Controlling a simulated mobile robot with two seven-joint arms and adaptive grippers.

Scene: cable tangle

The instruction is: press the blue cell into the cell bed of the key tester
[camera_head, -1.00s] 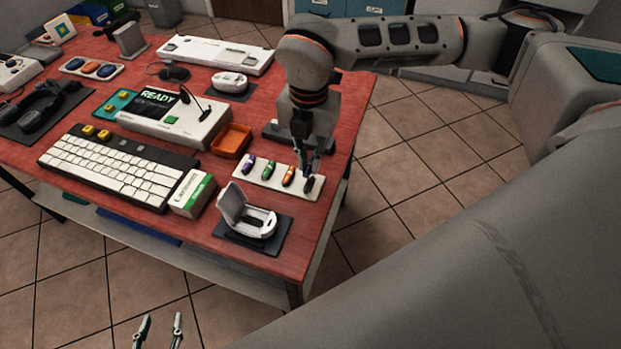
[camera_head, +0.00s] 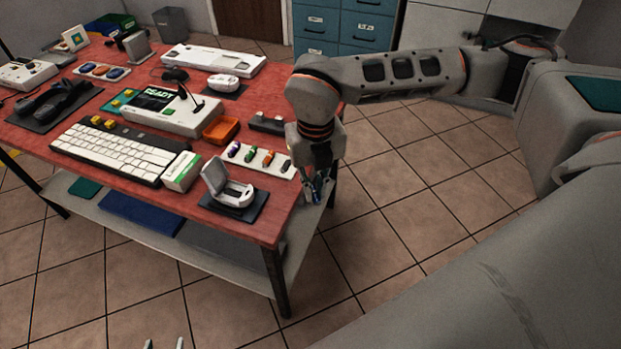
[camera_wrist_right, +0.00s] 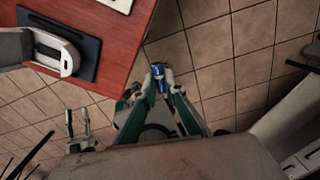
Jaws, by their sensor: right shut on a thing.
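My right gripper (camera_head: 318,192) is shut on the blue cell, just past the table's right edge and above the floor. The blue cell (camera_wrist_right: 158,78) shows between its fingertips in the right wrist view; in the head view it is mostly hidden by the fingers. A white device with a READY screen (camera_head: 170,112) stands mid-table and looks like the key tester; I cannot make out its cell bed. My left gripper (camera_head: 164,344) shows only its fingertips at the bottom edge, apart and empty.
A white strip (camera_head: 258,160) holds several coloured cells near the table's right edge. An open white case (camera_head: 232,192) stands on a dark mat near the front corner. An orange tray (camera_head: 221,130), a keyboard (camera_head: 120,150) and a white-green box (camera_head: 181,172) are close by.

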